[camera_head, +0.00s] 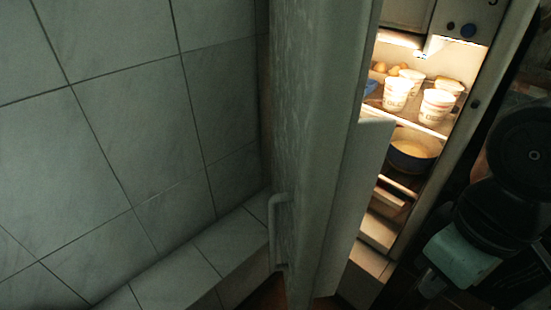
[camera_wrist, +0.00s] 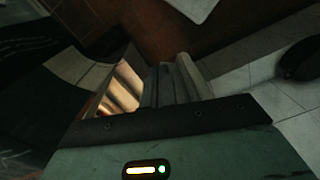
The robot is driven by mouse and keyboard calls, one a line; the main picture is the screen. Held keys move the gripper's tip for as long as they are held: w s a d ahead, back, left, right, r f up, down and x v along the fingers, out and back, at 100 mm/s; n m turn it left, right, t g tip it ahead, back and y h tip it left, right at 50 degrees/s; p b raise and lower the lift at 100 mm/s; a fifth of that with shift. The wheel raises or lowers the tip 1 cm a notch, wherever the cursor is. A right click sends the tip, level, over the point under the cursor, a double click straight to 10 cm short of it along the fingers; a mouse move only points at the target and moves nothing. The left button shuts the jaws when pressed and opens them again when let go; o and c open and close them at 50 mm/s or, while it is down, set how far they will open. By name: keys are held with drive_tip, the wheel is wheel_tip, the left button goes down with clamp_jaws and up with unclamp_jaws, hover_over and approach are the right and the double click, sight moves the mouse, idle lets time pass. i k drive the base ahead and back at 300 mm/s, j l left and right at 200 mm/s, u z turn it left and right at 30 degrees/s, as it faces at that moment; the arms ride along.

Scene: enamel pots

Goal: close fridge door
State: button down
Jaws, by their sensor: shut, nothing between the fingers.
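The fridge door (camera_head: 318,140) stands open, seen nearly edge-on in the head view. Its outer face is to the left, with a pale vertical handle (camera_head: 273,230) low down. The lit fridge interior (camera_head: 392,225) shows to the right of the door. My gripper (camera_head: 430,284) is at the lower right of the head view, in front of the fridge opening, shut and empty, apart from the door as far as I can see. Its tips are small and dark there.
Inside the fridge are several white cups (camera_head: 436,105), eggs (camera_head: 379,67) and a dark pot (camera_head: 413,150). A tiled wall (camera_head: 130,120) with a tiled ledge (camera_head: 190,258) lies left of the door. A brown floor patch (camera_wrist: 150,30) shows in the wrist view.

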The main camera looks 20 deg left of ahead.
sight(327, 160)
drive_tip(key=k+u, duration=0.1)
drive_tip(key=u, duration=0.35)
drive_tip(key=k+j+u, duration=0.1)
drive_tip(key=u, duration=0.35)
drive_tip(key=j+u, duration=0.2)
drive_tip(key=u, duration=0.25)
